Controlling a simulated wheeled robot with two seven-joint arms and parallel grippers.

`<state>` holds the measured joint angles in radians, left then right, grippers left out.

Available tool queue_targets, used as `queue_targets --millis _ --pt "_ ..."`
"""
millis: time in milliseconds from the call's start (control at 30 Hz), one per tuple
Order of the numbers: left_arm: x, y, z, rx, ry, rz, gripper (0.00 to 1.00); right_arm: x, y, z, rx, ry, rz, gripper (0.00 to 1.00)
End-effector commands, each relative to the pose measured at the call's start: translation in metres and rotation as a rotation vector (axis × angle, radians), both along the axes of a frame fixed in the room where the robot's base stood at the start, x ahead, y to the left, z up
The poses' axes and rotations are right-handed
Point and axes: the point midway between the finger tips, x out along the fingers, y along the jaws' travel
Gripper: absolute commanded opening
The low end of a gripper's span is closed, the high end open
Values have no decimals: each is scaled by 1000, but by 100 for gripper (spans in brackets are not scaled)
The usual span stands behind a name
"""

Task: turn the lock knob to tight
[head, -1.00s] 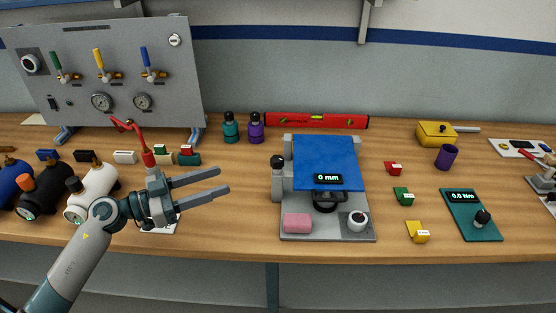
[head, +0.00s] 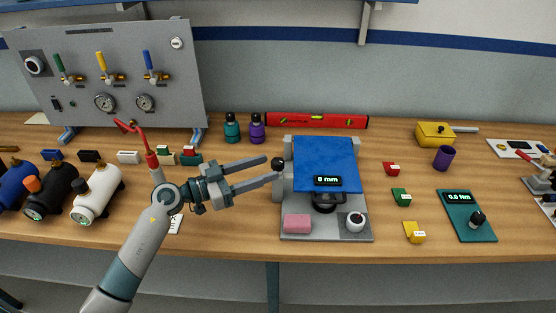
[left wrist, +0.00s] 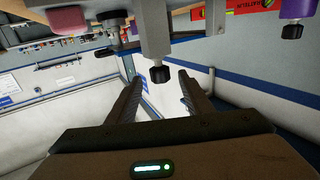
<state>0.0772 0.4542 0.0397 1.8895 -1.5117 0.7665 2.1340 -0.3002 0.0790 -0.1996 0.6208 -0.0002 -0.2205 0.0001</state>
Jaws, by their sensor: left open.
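A black knob (head: 277,163) sits on a grey post at the left side of the test fixture (head: 297,229), which carries a blue panel (head: 325,160) and a display reading 0 mm (head: 327,181). The black knob also shows in the left wrist view (left wrist: 160,74), ahead of and between the fingertips as seen there. My left gripper (head: 271,168) is open and empty, its fingertips close beside the knob; I cannot tell whether they touch it. Its fingers also show in the left wrist view (left wrist: 159,79). My right gripper is not in view.
A pink block (head: 297,223) lies on the fixture's front left. Teal (head: 232,127) and purple (head: 256,128) bottles and a red level (head: 317,121) stand behind. A gauge panel (head: 120,75) is at the left. Small coloured blocks and a 0.0 Nm device (head: 465,226) lie right.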

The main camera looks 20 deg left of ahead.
Motion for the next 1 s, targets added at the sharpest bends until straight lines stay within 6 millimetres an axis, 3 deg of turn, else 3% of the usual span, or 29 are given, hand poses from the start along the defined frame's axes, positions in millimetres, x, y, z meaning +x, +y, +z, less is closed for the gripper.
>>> queue_targets --millis 300,767,933,1000 --pt "30 -30 1 -1 0 0 46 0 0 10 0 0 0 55" --pt "36 -36 0 0 0 0 46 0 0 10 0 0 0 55" --pt "35 -36 0 0 0 0 6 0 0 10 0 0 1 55" --pt "35 -36 0 0 0 0 5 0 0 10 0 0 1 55"
